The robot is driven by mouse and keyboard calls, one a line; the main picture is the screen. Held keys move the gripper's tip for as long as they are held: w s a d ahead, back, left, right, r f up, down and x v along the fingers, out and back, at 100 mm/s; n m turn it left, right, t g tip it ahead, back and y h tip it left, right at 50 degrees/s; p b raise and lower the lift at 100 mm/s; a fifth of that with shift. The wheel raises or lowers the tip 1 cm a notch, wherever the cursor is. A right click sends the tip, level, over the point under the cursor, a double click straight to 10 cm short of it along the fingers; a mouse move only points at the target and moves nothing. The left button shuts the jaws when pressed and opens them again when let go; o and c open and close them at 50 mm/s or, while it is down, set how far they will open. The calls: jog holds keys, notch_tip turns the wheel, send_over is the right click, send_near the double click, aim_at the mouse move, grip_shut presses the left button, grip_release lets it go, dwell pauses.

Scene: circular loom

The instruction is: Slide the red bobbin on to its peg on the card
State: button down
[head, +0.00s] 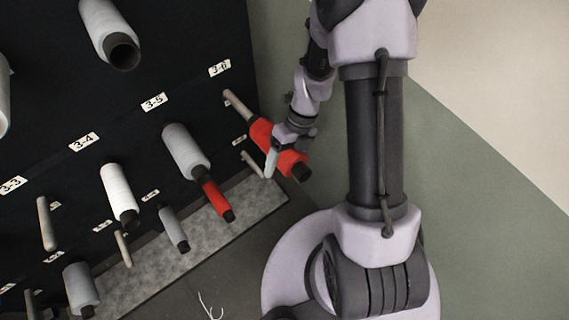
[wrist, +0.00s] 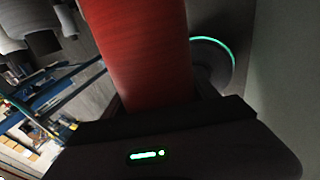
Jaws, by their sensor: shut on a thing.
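A large red bobbin (head: 262,133) with a dark core end is held in my gripper (head: 281,150), on the right side of the dark card (head: 190,85). The gripper is shut around the bobbin's body. A bare pale peg (head: 237,104) below the 3-6 label points at the bobbin's upper-left end, roughly in line with it. I cannot tell whether the peg's tip is inside the bobbin or just in front of it. In the wrist view the red bobbin (wrist: 145,50) fills the upper middle; its far end and the peg are hidden there.
A smaller red bobbin (head: 216,199) sits beside a grey bobbin (head: 185,150), left of my gripper. A short bare peg (head: 252,163) is just below the gripper. White (head: 119,192) and grey bobbins are further left. A grey ledge (head: 255,198) runs along the bottom. Free room lies right.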

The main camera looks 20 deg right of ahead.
aim_at(253, 132)
jog(key=shift+w+a+f+p, duration=0.1)
jog(key=shift+w+a, duration=0.1)
jog(key=shift+w, duration=0.45)
jog(key=shift+w+a+f+p, duration=0.1)
jog(key=shift+w+a, duration=0.15)
jog(key=shift+w, duration=0.35)
jog(key=shift+w+a+f+p, duration=0.1)
jog(key=shift+w+a, duration=0.1)
jog(key=shift+w, duration=0.45)
jog(key=shift+w+a+f, duration=0.1)
jog(key=shift+w+a, duration=0.15)
jog(key=shift+w, duration=0.55)
jog(key=shift+w+a+f, duration=0.1)
jog(key=shift+w+a, duration=0.15)
jog(key=shift+w, duration=0.5)
jog(key=shift+w+a+f, duration=0.1)
jog(key=shift+w+a, duration=0.15)
jog(key=shift+w, duration=0.55)
